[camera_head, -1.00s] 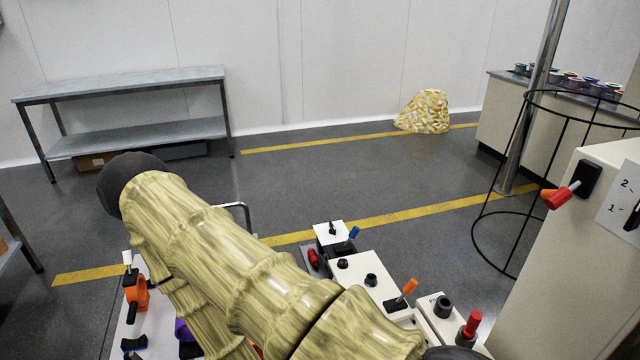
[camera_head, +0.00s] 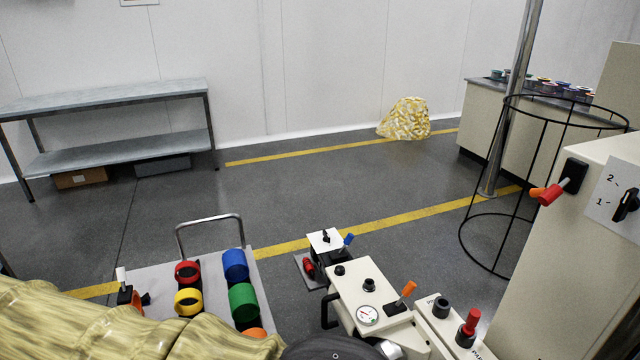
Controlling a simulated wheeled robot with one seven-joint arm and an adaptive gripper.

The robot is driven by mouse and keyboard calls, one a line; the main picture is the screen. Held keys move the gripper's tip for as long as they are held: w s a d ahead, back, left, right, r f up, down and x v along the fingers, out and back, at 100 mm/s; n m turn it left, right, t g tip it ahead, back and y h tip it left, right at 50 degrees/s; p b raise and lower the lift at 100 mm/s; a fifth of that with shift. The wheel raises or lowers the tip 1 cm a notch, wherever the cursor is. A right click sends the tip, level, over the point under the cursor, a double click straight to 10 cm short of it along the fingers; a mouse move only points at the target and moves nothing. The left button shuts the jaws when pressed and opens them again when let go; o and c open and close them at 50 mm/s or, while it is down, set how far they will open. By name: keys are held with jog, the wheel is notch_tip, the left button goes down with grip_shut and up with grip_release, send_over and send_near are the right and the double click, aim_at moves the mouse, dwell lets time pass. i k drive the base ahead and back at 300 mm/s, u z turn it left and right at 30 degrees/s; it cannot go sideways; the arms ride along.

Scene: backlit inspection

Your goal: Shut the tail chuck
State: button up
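I cannot tell which part is the tail chuck; no label here reads clearly enough to name it. A cream bench machine (camera_head: 372,293) stands at bottom centre-right with an orange-tipped lever (camera_head: 406,291), black knobs and a round gauge (camera_head: 367,315). Beside it is a cream box with a red-tipped lever (camera_head: 470,322), tilted slightly right. Behind is a small unit with a white top plate (camera_head: 325,240), a blue-tipped lever (camera_head: 348,240) and a red part (camera_head: 308,268). My arm, in a yellow streaked sleeve, crosses the bottom left. My gripper is out of view.
A cart (camera_head: 155,278) at lower left holds several coloured rings. A tall cream cabinet (camera_head: 545,265) at right carries a red-and-orange lever (camera_head: 555,188) and a dial marked 1 and 2. A black wire cage (camera_head: 463,237) and a metal post (camera_head: 510,100) stand behind it.

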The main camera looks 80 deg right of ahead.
aim_at(364, 301)
jog(key=i, duration=0.8)
jog(key=z, duration=3.25)
